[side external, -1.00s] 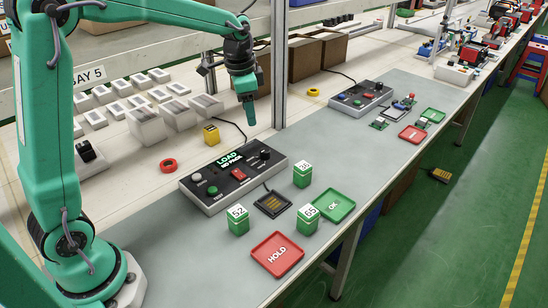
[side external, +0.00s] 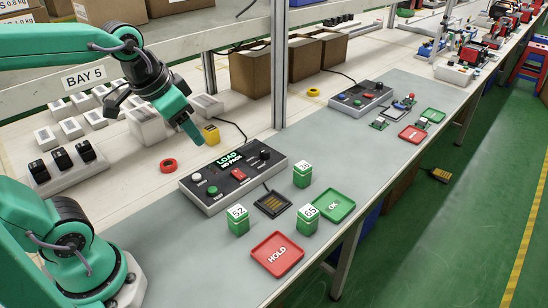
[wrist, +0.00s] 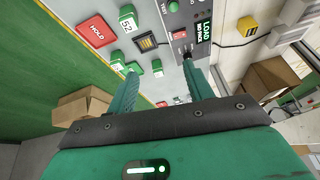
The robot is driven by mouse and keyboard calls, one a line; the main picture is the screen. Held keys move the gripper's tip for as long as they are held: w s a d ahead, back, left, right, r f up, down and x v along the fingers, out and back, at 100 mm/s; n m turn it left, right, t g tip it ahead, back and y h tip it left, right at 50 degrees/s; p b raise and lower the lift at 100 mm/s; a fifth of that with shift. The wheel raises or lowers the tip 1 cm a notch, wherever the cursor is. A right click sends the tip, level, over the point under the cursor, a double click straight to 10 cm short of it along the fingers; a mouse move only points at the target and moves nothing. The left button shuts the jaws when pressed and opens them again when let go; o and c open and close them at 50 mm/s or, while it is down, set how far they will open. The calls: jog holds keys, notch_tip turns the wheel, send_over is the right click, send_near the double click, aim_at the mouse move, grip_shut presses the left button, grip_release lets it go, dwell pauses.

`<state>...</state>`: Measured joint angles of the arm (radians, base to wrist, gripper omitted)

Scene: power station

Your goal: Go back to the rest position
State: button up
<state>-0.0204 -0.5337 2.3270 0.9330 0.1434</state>
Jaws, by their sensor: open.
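My green gripper (side external: 188,125) hangs in the air in the side view, above and left of the grey LOAD test box (side external: 232,180). In the wrist view my gripper (wrist: 159,68) shows two separated fingers with nothing between them. Three green packs with white numbered tops stand upright on the bench: pack 52 (side external: 238,225), pack 65 (side external: 307,224) and a third one (side external: 302,177). A dark socket with gold contacts (side external: 272,204) lies among them, empty. The red HOLD tray (side external: 278,254) and green OK tray (side external: 334,205) are empty.
A metal post (side external: 279,70) stands behind the box. A second control box (side external: 360,99) is farther along. Cardboard boxes (side external: 250,68) sit at the back.

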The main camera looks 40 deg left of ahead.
jog(key=shift+n+t, duration=0.4)
jog(key=shift+n, duration=0.3)
jog(key=shift+s+d+f, duration=0.1)
jog(key=shift+s+f, duration=0.2)
jog(key=shift+s, duration=0.5)
jog(key=shift+s+d+f, duration=0.1)
jog(key=shift+s+f, duration=0.2)
jog(key=shift+s, duration=0.45)
jog(key=shift+s+d+f, duration=0.1)
jog(key=shift+s+f, duration=0.2)
jog(key=shift+s, duration=0.5)
